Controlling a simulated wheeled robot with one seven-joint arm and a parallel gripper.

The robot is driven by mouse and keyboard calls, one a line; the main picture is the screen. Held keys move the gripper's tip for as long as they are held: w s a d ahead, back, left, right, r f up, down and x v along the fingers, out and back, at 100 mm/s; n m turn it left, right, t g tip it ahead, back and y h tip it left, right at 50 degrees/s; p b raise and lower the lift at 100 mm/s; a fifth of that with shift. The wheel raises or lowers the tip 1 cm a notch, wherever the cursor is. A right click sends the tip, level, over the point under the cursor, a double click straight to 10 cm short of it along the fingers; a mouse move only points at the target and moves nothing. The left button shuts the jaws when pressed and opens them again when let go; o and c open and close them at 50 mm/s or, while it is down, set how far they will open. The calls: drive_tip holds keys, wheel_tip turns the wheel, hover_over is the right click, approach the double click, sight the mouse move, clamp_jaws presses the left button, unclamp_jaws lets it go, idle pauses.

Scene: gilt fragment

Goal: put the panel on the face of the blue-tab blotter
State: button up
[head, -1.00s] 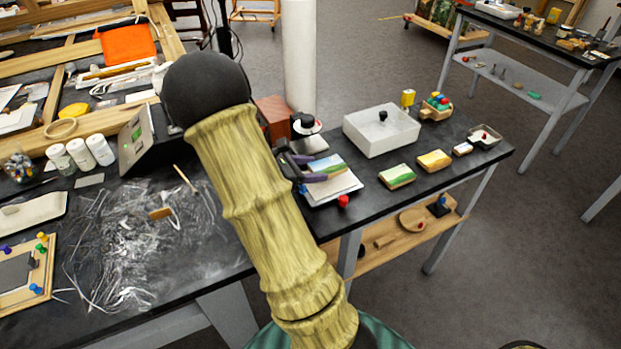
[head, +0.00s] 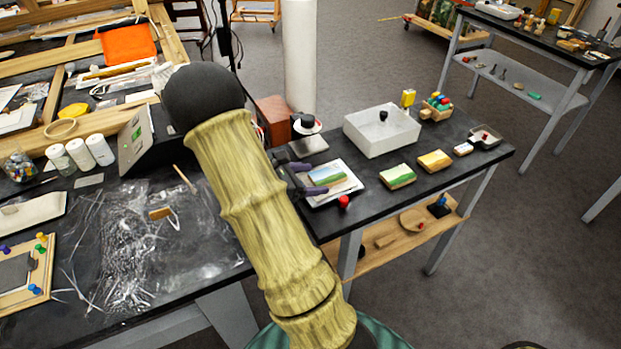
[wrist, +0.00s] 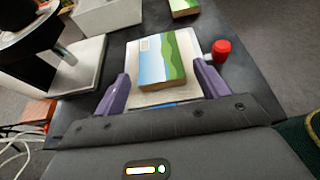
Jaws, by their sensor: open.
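The panel (head: 328,177) is a small block painted with a blue, white and green landscape. It lies face up on a pale flat blotter (head: 352,187); both also show in the wrist view, the panel (wrist: 163,60) and the blotter's bare near part (wrist: 145,98). In the head view my arm hides part of the area to the left.
A red knob (head: 343,202) stands close beside the blotter. Two more painted blocks, a green one (head: 397,176) and a yellow one (head: 434,160), lie to the right. A white bin (head: 382,131) stands behind. The table's front edge is close.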

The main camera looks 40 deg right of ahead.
drive_tip(key=v, duration=1.1)
drive_tip(key=shift+a+r, duration=0.2)
drive_tip(key=shift+a, duration=0.15)
drive_tip(key=s+a+m+t+y, duration=0.1)
drive_tip(key=s+a+m+y, duration=0.2)
drive_tip(key=s+a+f+m+y, duration=0.1)
drive_tip(key=s+a+m+y, duration=0.2)
drive_tip(key=a+m+y, duration=0.1)
drive_tip(key=s+a+f+m+t+y, duration=0.1)
drive_tip(key=s+a+m+y, duration=0.2)
drive_tip(key=a+y, duration=0.1)
drive_tip(key=shift+s+a+f+t, duration=0.15)
drive_tip(key=shift+s+f+t, duration=0.1)
drive_tip(key=shift+t, duration=0.05)
drive_tip(key=a+m+t, duration=0.1)
drive_tip(key=a+r+m+y, duration=0.1)
drive_tip(key=a+m+t, duration=0.1)
drive_tip(key=m, duration=0.1)
drive_tip(key=shift+s+r+t+y, duration=0.15)
drive_tip(key=shift+r+t+y, duration=0.15)
drive_tip(key=shift+y, duration=0.1)
drive_tip(key=shift+a+r+m+t, duration=0.15)
drive_tip(key=shift+a+m+t, duration=0.15)
drive_tip(key=shift+m, duration=0.3)
